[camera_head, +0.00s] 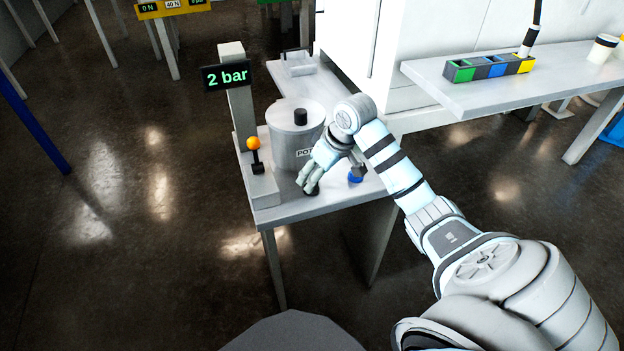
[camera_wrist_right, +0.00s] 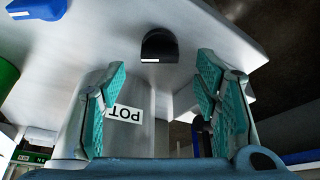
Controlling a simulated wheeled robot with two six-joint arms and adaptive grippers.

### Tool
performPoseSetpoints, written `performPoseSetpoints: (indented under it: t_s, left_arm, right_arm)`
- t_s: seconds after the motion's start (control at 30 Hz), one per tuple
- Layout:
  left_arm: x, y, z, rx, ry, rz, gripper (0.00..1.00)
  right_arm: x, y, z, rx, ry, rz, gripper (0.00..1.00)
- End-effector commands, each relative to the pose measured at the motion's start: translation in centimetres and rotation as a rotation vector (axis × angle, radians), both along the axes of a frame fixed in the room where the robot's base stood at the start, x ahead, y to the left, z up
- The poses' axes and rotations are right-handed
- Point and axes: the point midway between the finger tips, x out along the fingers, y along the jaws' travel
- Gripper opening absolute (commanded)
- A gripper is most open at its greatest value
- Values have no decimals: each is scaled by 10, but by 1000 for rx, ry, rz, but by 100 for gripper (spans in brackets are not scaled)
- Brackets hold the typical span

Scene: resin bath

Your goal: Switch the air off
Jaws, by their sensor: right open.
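A lever with an orange ball (camera_head: 253,143) stands upright on a grey box at the table's left edge, below a display reading "2 bar" (camera_head: 227,76). A black knob (camera_wrist_right: 158,46) with a white mark is on the pale table top in the right wrist view, ahead of my fingers; in the head view the gripper mostly hides it. A blue knob (camera_head: 355,178) is to its right and also shows in the wrist view (camera_wrist_right: 38,8). My right gripper (camera_head: 310,188) is open and empty, fingers apart, above the table's front. My left gripper is not in view.
A grey lidded pot (camera_head: 292,145) marked "POT" stands behind the gripper, close to it. A shelf (camera_head: 460,98) at right holds a row of coloured bins (camera_head: 490,68). The floor left of the table is clear.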

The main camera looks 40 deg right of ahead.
Motion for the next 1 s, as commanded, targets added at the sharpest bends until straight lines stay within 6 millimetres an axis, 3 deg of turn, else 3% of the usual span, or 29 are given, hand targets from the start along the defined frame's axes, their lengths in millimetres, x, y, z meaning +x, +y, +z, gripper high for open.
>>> performPoseSetpoints:
  t_s: [0.03, 0.2, 0.5, 0.8, 1.0]
  left_arm:
    - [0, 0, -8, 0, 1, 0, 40]
    - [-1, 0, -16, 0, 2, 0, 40]
    - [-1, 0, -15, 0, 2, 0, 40]
    - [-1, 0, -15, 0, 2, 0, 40]
    - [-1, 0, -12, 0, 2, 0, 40]
  right_arm:
    - [4, 2, -15, 2, 1, 0, 57]
    - [14, 3, -37, -1, 0, 0, 57]
    - [16, 3, -39, -2, -1, 0, 55]
    - [15, 2, -39, -2, 0, 0, 8]
    - [15, 2, -38, -2, 0, 9, 9]
